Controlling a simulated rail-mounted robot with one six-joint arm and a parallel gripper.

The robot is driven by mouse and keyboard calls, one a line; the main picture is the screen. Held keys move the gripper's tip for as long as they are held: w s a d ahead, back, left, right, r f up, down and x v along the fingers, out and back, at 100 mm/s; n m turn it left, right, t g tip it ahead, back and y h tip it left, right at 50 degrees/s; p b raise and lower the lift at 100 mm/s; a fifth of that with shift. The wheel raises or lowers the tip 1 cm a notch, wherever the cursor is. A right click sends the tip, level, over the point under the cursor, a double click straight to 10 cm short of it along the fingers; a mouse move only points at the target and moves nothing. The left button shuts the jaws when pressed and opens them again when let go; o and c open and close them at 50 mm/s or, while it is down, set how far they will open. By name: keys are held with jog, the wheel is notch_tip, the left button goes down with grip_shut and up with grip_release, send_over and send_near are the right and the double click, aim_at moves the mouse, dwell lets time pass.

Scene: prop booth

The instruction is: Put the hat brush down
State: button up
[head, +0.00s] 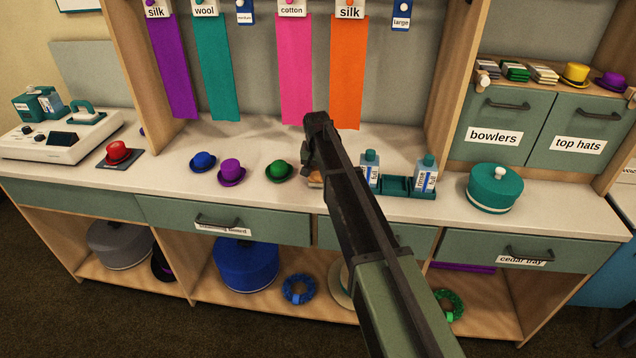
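My arm reaches from the lower right up over the counter (262,143), and its dark end hides what lies behind it. My gripper (309,164) is at the far end of the arm, low over the middle of the counter, mostly covered by the arm; its fingers are not clear. A small tan-brown piece (315,181) shows at the left edge of the arm, just below the gripper. It may be part of the hat brush, but most of it is hidden. I cannot tell whether it is held or rests on the counter.
Blue (203,162), purple (231,173) and green (279,171) small hats stand left of the gripper. A bottle rack (397,188) with bottles and a teal round box (495,188) stand right. Ribbons (296,70) hang behind. Some counter front is clear.

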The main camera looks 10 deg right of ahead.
aim_at(317, 169)
jog(key=shift+f, duration=0.45)
jog(key=shift+c, duration=0.3)
jog(key=shift+f, duration=0.15)
jog(key=o, duration=0.9)
notch_tip(317, 169, up, 13)
jog(key=s+p, duration=0.1)
jog(key=p, duration=1.2)
jog(key=s+n, duration=0.1)
jog(key=s, duration=1)
jog(key=s+n+g, duration=0.1)
jog(key=s, duration=1)
jog(key=s+f+n, duration=0.1)
jog(key=s+n, duration=0.1)
jog(key=s, duration=1)
jog(key=shift+b, duration=0.3)
